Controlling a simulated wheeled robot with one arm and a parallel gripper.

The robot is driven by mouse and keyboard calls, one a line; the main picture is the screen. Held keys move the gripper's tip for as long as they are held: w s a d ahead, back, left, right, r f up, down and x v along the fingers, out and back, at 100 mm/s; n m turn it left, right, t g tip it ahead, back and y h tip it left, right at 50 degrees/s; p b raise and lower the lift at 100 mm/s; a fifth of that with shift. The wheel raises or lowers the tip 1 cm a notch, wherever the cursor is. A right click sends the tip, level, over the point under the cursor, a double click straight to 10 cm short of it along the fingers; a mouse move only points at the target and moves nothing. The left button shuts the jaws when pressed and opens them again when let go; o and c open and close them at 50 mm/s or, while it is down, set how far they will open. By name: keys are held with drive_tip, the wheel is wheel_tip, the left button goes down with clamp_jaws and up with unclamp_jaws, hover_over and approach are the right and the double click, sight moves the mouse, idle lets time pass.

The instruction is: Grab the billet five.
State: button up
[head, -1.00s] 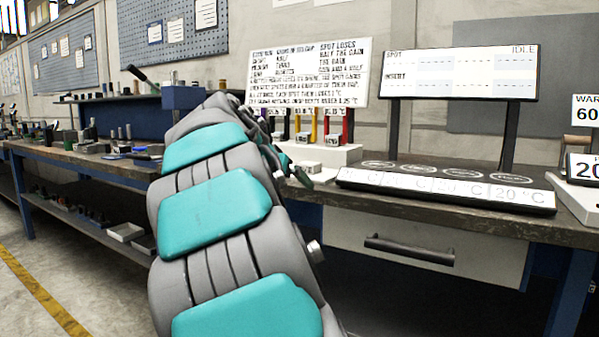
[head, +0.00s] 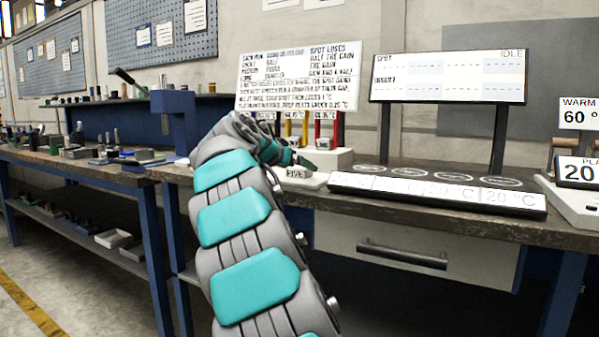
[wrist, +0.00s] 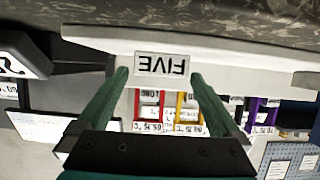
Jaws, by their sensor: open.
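A small white plate marked FIVE (wrist: 162,65) shows upside down in the wrist view, on a pale ledge. It also shows in the head view (head: 296,174), low in front of my gripper. My gripper (wrist: 160,74) is open, with one green finger on each side of the plate in the picture; I cannot tell whether they touch anything. In the head view my gripper (head: 298,161) is at the front of the white stepped stand (head: 332,158). I cannot make out a separate billet body behind the plate.
Red (head: 339,128), yellow and purple upright bars stand behind the gripper, under a text board (head: 300,75). A long panel with temperature readouts (head: 437,192) lies to the right, below an IDLE display (head: 448,76). A blue post (head: 180,115) stands left.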

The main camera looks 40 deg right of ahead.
drive_tip(key=x, duration=0.2)
drive_tip(key=shift+w+d+f, duration=0.1)
drive_tip(key=shift+d+f, duration=0.1)
drive_tip(key=shift+c, duration=0.2)
clamp_jaws()
idle(0.4)
